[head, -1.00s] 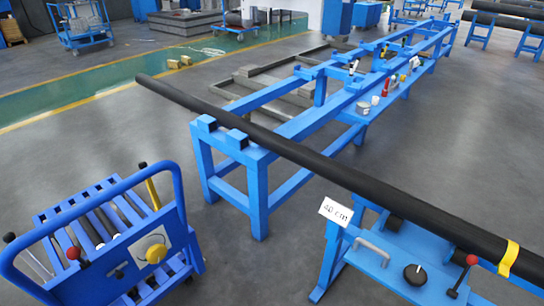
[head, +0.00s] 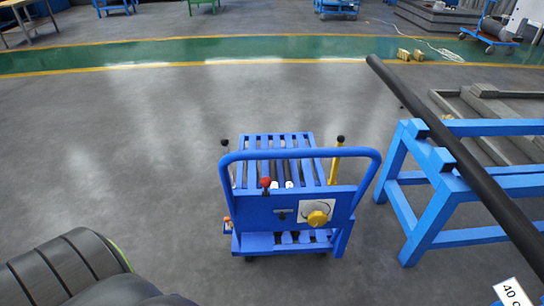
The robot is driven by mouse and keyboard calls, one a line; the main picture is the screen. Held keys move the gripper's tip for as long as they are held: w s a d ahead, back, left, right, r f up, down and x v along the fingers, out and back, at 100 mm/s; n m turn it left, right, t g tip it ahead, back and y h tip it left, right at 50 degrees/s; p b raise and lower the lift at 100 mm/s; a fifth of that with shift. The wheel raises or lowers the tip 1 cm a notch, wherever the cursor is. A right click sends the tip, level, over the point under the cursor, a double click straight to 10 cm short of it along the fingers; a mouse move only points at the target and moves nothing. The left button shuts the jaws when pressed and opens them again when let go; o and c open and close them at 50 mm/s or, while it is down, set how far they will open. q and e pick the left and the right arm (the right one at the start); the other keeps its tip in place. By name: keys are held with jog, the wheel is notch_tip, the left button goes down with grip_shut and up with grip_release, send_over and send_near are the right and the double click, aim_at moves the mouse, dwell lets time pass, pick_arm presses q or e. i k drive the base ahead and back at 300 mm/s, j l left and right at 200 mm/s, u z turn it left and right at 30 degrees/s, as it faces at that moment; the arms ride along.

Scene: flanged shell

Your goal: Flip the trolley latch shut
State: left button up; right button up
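The blue trolley (head: 262,205) stands on the floor in the middle of the head view, its push handle towards me. Its near panel carries a red-knobbed lever (head: 266,183), a small dark fitting (head: 282,215) and a round yellow knob (head: 318,217) on a white plate. A yellow lever (head: 334,172) with a black tip stands at its right side. A small orange-tipped part (head: 228,222) shows at its lower left. I cannot tell which part is the latch or how it is set. Neither gripper is in view.
A blue stand (head: 407,195) carries a long black pipe (head: 460,150) at the right, its end jutting towards the back. A dark ribbed shape at the bottom left looks like part of my arm. The grey floor left of the trolley is clear.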

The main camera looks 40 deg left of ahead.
aim_at(282, 216)
jog(key=u, duration=1.05)
jog(key=i+l+z, duration=0.25)
jog(key=k+l, duration=0.05)
